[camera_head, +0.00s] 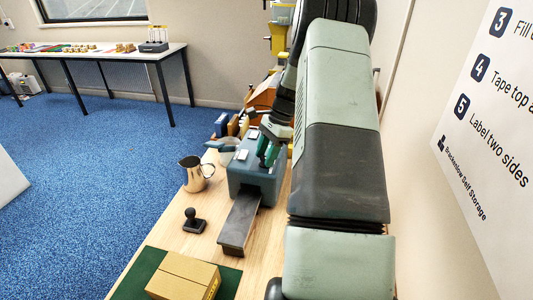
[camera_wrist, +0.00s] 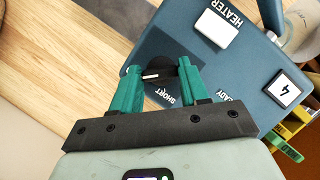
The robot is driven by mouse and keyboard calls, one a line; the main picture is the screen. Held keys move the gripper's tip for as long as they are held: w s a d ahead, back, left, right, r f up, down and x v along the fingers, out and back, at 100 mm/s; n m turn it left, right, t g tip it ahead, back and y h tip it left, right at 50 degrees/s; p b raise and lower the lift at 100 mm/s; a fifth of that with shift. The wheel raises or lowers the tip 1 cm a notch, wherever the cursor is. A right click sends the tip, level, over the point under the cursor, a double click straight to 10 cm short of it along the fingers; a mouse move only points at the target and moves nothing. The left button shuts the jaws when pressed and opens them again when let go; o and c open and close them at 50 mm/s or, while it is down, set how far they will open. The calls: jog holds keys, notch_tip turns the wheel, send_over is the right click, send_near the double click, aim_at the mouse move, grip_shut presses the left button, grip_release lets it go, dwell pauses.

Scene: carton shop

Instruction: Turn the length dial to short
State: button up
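The length dial (camera_wrist: 164,73) is a round black knob with a white pointer mark, on top of the blue-grey tape machine (camera_head: 245,178). In the wrist view the pointer faces left, and the word SHORT is printed beside the dial, towards the gripper. My gripper (camera_wrist: 160,75) has its two green fingers on either side of the dial. The dial fills the space between the fingertips, so they look shut on it. In the head view my gripper (camera_head: 267,150) is over the top of the machine, and the dial is hidden there.
A HEATER button (camera_wrist: 217,27) and a READY panel showing 4 (camera_wrist: 284,89) sit beside the dial. On the bench (camera_head: 178,238) are a metal jug (camera_head: 196,174), a black hand stamp (camera_head: 194,222) and a carton (camera_head: 184,275). A wall is close on the right.

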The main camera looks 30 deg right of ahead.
jog(key=shift+c, duration=1)
jog(key=shift+n, duration=0.3)
jog(key=n, duration=0.2)
jog(key=n+g, duration=0.1)
jog(key=shift+w+n+g, duration=0.15)
jog(key=shift+n+g, duration=0.15)
jog(key=shift+n, duration=0.1)
jog(key=n, duration=0.2)
jog(key=n+g+h, duration=0.1)
jog(key=n, duration=0.1)
jog(key=shift+w+g, duration=0.1)
jog(key=shift+g, duration=0.2)
jog(key=n, duration=0.2)
jog(key=n+h, duration=0.1)
jog(key=n, duration=0.2)
jog(key=shift+a+g+h, duration=0.2)
jog(key=shift+g+h, duration=0.1)
jog(key=shift+g, duration=0.1)
jog(key=shift+a+n+h, duration=0.1)
jog(key=shift+n+h, duration=0.8)
jog(key=shift+n, duration=1.3)
jog(key=o, duration=1.1)
jog(key=shift+c, duration=0.2)
